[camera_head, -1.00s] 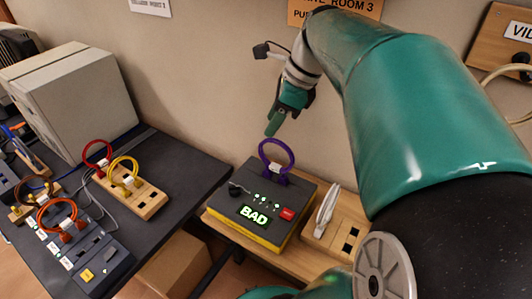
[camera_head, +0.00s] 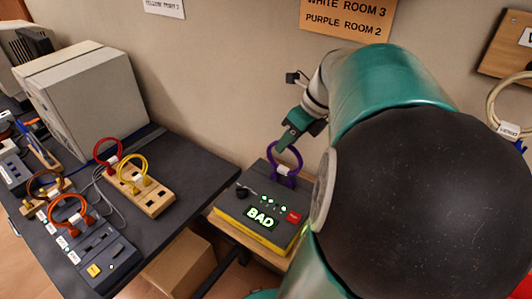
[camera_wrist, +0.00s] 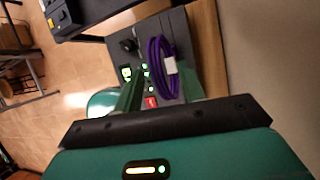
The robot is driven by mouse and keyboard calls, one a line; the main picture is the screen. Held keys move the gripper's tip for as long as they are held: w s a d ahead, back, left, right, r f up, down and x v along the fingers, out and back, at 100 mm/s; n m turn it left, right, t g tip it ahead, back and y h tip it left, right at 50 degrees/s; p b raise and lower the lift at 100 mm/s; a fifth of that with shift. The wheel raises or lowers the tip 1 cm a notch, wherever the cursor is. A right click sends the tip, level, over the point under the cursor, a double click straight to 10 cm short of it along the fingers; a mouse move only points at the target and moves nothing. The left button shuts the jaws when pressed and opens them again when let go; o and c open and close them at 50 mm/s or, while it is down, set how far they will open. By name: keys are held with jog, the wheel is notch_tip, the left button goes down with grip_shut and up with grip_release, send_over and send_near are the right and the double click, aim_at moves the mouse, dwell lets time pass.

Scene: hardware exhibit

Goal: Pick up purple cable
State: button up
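The purple cable (camera_head: 299,158) is a closed upright loop with a white tag. It is plugged into the back of a dark tester box (camera_head: 240,207) with a yellow base, whose display reads "BAD". In the wrist view the purple cable (camera_wrist: 154,50) shows beyond and between the two green fingers. My gripper (camera_head: 290,138) hangs just above the loop's upper left in the head view. In the wrist view my gripper (camera_wrist: 163,82) has its fingers apart with nothing clearly held. Whether a finger touches the loop cannot be told.
A dark table (camera_head: 208,165) on the left holds a wooden block (camera_head: 155,204) with red and yellow cables, a panel (camera_head: 110,262) with an orange cable, and a beige monitor (camera_head: 85,100). The wall stands close behind the tester. A white cable (camera_head: 492,105) hangs at the right.

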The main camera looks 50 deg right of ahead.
jog(key=x, duration=0.4)
jog(key=shift+w+a, duration=0.2)
jog(key=shift+w, duration=0.05)
grip_shut()
